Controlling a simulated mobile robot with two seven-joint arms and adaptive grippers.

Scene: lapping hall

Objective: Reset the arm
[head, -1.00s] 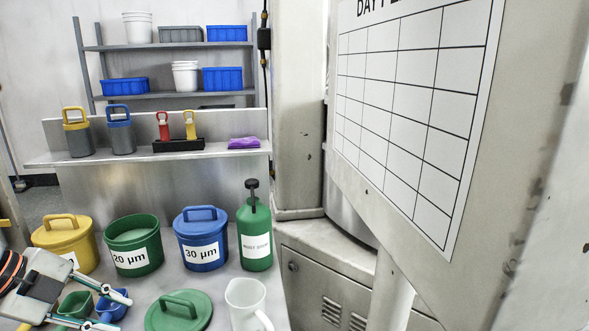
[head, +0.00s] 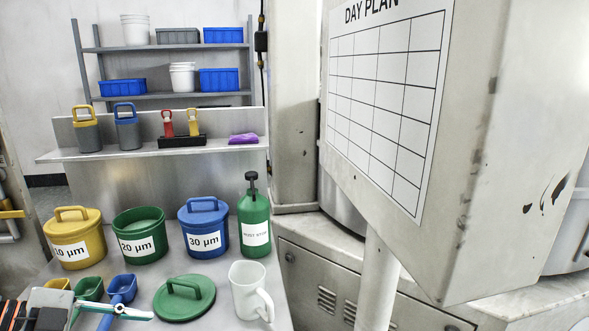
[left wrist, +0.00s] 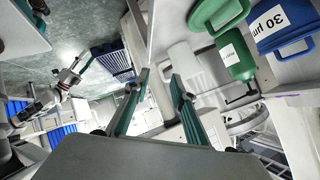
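My left gripper (head: 150,316) shows at the lower left of the head view, over the bench front beside the scoops. In the left wrist view its two fingers (left wrist: 160,76) stand apart with nothing between them. A second arm, likely my right, shows at the left of the left wrist view. Its gripper (left wrist: 82,62) is small there, and I cannot tell whether it is open. The right gripper is not in the head view.
On the bench stand yellow (head: 75,240), green (head: 139,237) and blue tubs (head: 204,228), a green bottle (head: 254,215), a green lid (head: 184,300) and a white mug (head: 247,290). Yellow, green and blue scoops (head: 122,287) lie near my gripper. A day-plan cabinet (head: 480,150) fills the right.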

